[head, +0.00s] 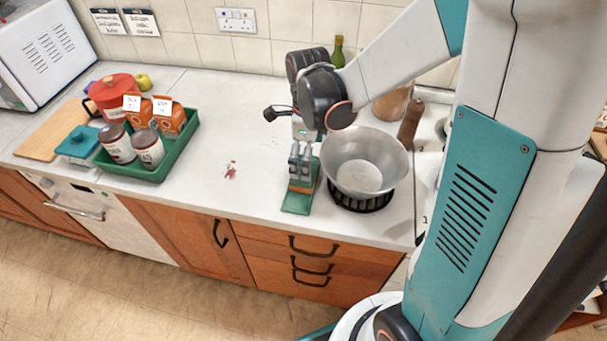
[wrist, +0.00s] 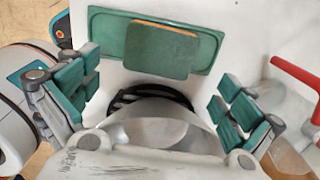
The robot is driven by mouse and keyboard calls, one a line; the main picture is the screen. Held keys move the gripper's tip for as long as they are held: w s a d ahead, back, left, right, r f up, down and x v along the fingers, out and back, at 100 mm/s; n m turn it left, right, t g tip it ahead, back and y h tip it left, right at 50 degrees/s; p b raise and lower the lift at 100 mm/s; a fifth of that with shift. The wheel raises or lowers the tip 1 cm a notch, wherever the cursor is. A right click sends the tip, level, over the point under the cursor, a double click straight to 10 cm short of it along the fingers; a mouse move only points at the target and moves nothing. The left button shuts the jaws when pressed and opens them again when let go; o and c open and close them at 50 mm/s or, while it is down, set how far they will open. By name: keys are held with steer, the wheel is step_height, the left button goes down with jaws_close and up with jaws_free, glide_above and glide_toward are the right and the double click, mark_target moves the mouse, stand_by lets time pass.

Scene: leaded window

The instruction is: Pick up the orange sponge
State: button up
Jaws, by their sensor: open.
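The orange sponge (wrist: 160,52) lies on a green tray (wrist: 103,40) in the wrist view; its broad face looks brownish-green with an orange edge. In the head view the green tray (head: 296,206) sits near the counter's front edge, with the sponge mostly hidden by my gripper. My gripper (head: 299,172) points down over the tray. Its fingers are spread wide in the wrist view (wrist: 160,92), with nothing between them. The sponge appears beyond the fingertips, and I see no contact.
A metal bowl (head: 367,163) on a black stand (head: 360,201) is close to the right of my gripper. A brown mill (head: 410,124) and a green bottle (head: 338,52) stand behind. A green crate (head: 150,172) with cans and cartons is left. The counter between is clear except a red mark.

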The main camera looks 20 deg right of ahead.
mark_target(298, 185)
steer(key=f, duration=0.1)
steer(key=f+b, duration=0.1)
steer(key=f, duration=0.1)
steer(key=f+b, duration=0.1)
steer(key=f, duration=0.1)
steer(key=shift+w+a+f, duration=0.1)
steer(key=shift+w+a, duration=0.05)
steer(key=shift+a, duration=0.1)
steer(key=c, duration=0.7)
